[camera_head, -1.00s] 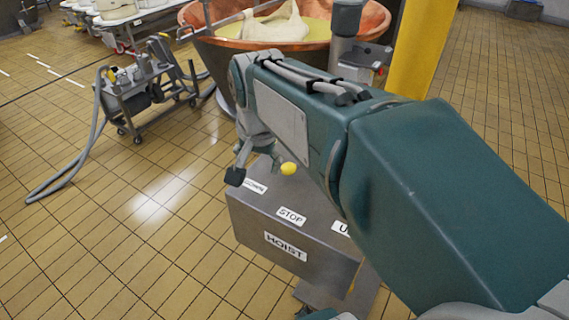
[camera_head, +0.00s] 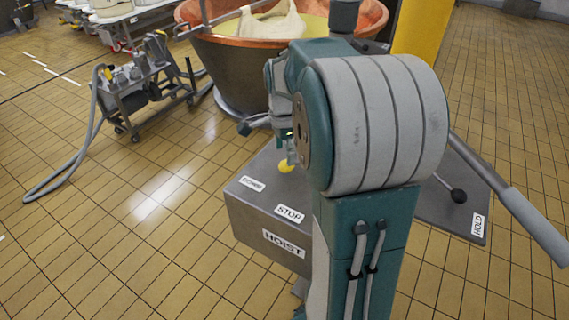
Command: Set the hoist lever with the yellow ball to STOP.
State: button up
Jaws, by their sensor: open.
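The hoist box (camera_head: 250,218) is a grey metal box with a HOIST label on its front. Its top carries a label that seems to read DOWN (camera_head: 252,184) at the left and a STOP label (camera_head: 289,213) to the right of it. The yellow ball (camera_head: 286,166) of the lever shows behind the STOP label, close to my arm; the lever's shaft is hidden. My gripper (camera_head: 268,128) is open, above and slightly left of the ball. It is partly hidden by my arm, and I cannot tell whether it touches the lever. The UP side is covered by my arm.
A panel with a HOLD label (camera_head: 478,226) and a black-knobbed lever (camera_head: 458,195) lies to the right. A large copper vat (camera_head: 230,68) stands behind. A pump cart (camera_head: 150,88) with a hose is at left. Tiled floor is open at front left.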

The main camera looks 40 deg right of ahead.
aim_at(285, 162)
jog(key=shift+f, duration=2.3)
grip_shut()
